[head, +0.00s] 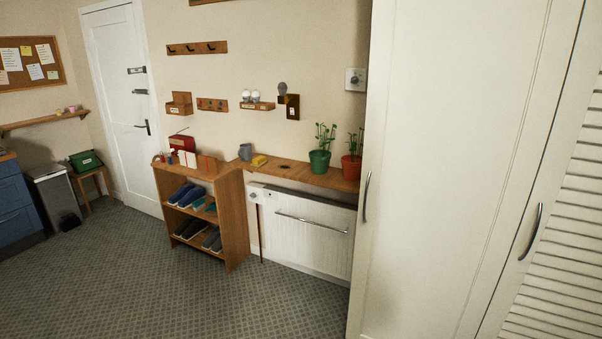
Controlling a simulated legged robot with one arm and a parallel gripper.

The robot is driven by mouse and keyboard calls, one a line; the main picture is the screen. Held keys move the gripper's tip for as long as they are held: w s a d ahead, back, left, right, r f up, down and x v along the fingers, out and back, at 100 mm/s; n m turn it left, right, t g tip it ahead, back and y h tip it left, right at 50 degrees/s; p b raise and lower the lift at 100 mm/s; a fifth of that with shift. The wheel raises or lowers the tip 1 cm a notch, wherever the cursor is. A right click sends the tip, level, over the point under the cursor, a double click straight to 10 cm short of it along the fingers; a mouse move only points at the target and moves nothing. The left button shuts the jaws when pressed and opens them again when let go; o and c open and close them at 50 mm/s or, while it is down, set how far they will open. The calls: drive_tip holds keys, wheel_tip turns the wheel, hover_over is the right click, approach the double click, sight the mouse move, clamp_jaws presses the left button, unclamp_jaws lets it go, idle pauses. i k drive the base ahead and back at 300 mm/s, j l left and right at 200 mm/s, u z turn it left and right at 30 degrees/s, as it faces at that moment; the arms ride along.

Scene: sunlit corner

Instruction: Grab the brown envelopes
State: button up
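On top of the wooden shoe rack (228,220), small upright orange-brown items (207,164) stand at the right end, beside white cards. They may be the brown envelopes, but they are too small to tell. A wooden wall holder (180,104) hangs above the rack, and I cannot make out what is in it. My gripper and arm are not in view.
A red box (182,143) is also on the rack, with shoes below. A wooden shelf (290,172) over the radiator (305,235) bears two potted plants. A tall white cupboard (440,170) fills the right. Carpet (130,285) in front of the rack is clear.

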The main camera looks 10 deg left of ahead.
sight(207, 164)
drive_tip(key=i+j+u, duration=0.2)
drive_tip(key=i+u, duration=0.25)
drive_tip(key=i, duration=0.25)
drive_tip(key=i+u, duration=0.4)
drive_tip(key=i, duration=0.3)
drive_tip(key=i+l+u, duration=0.3)
drive_tip(key=i+u, duration=0.15)
drive_tip(key=i, duration=0.2)
drive_tip(key=i+j+z, duration=0.25)
drive_tip(key=i, duration=0.3)
drive_tip(key=i+j+z, duration=0.25)
drive_tip(key=i, duration=0.3)
drive_tip(key=i+j+z, duration=0.25)
drive_tip(key=i+j, duration=0.15)
drive_tip(key=i+j+z, duration=0.6)
drive_tip(key=j, duration=0.3)
drive_tip(key=i, duration=0.1)
